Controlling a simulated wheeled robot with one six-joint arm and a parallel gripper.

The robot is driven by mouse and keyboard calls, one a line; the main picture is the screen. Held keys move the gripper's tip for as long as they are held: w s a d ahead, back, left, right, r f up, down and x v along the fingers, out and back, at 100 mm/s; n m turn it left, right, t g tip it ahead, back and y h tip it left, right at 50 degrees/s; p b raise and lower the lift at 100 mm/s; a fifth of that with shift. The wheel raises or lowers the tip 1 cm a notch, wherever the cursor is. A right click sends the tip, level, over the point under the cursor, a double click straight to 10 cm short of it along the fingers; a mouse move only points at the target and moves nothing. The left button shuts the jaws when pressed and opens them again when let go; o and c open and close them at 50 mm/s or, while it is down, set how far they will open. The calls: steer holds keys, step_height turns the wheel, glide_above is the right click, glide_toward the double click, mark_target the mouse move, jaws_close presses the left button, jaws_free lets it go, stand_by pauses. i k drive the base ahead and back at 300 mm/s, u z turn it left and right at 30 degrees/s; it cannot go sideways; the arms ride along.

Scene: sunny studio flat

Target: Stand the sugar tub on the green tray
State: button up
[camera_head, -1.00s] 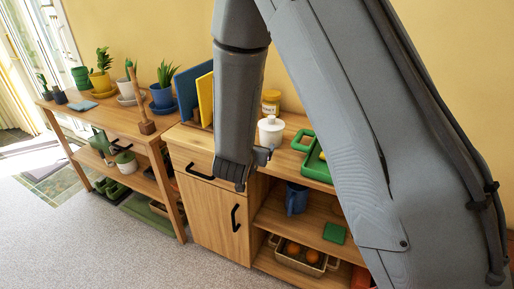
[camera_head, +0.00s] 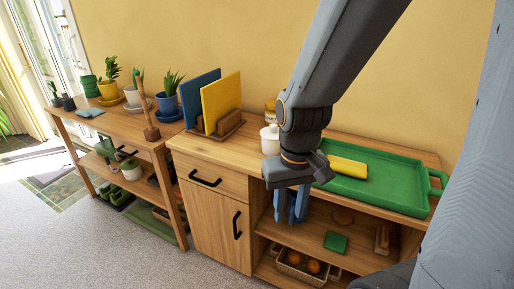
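The white lidded tub (camera_head: 269,141), which I take for the sugar tub, stands upright on the wooden cabinet top, left of my wrist. Its label cannot be read, and its right side is close to my arm in the picture. The green tray (camera_head: 400,191) lies on the same top to the right, with a handle at its right end. My gripper (camera_head: 294,186) points down in front of the cabinet's front edge, right of and nearer than the tub. Its fingers are hard to make out against the shelf, and I see nothing clearly held.
A yellow block (camera_head: 347,167) shows at the tray's left end. A yellow-lidded jar (camera_head: 271,106) stands behind the tub. A rack (camera_head: 216,132) with blue and yellow boards is on the left. A blue jug (camera_head: 301,206) is partly hidden on the shelf below.

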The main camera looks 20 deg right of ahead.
mark_target(397, 182)
steer(key=u, duration=1.9)
steer(key=i, duration=1.45)
steer(key=z, duration=3.35)
steer(key=i, duration=0.5)
steer(key=u, duration=0.05)
